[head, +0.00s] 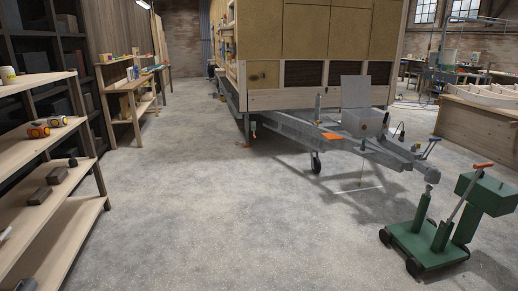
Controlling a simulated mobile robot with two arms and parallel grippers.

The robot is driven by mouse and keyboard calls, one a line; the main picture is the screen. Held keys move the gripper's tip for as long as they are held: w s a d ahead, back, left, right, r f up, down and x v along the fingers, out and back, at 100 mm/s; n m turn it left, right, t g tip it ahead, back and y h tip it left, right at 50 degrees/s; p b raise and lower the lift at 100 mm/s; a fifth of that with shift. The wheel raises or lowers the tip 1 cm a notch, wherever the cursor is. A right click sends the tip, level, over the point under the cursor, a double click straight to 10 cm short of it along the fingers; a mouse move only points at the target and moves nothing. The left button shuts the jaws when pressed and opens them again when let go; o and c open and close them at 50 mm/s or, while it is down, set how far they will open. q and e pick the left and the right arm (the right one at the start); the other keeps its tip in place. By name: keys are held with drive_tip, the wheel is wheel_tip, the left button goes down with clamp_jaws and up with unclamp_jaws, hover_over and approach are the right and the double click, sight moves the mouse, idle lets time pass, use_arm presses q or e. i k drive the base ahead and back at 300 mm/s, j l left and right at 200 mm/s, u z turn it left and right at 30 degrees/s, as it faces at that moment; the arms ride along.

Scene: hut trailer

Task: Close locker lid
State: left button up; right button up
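The locker (362,123) is a grey box on the drawbar at the front of the hut trailer. Its lid (355,91) is a flat grey panel standing upright at the back of the box, so the locker is open. The inside of the box is too small to make out. Neither of my grippers is in the head view, and no part of my arms shows near the locker.
The trailer drawbar (385,155) runs toward the front right, with a jockey wheel (316,163) under it. A green wheeled trolley (428,244) stands at the front right. Wooden shelves (50,221) line the left. The concrete floor (205,205) between is clear.

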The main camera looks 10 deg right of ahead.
sight(355, 91)
drive_tip(key=i, duration=4.6)
drive_tip(key=i+z, duration=0.1)
drive_tip(key=i, duration=0.4)
drive_tip(key=i+j, duration=0.15)
drive_tip(key=i, duration=0.35)
drive_tip(key=i+j+z, duration=0.15)
drive_tip(key=i, duration=0.4)
drive_tip(key=i+j+z, duration=0.1)
drive_tip(key=i, duration=0.4)
drive_tip(key=i+j+z, duration=0.15)
drive_tip(key=i+z, duration=0.3)
drive_tip(key=i+j+z, duration=0.2)
drive_tip(key=z, duration=0.25)
drive_tip(key=i+j+z, duration=0.25)
drive_tip(key=z, duration=0.2)
drive_tip(key=i+j+z, duration=0.15)
drive_tip(key=j+z, duration=0.3)
drive_tip(key=i+j+z, duration=0.1)
drive_tip(key=j+z, duration=0.7)
drive_tip(key=j, duration=0.35)
drive_tip(key=j+z, duration=0.35)
drive_tip(key=j, duration=0.4)
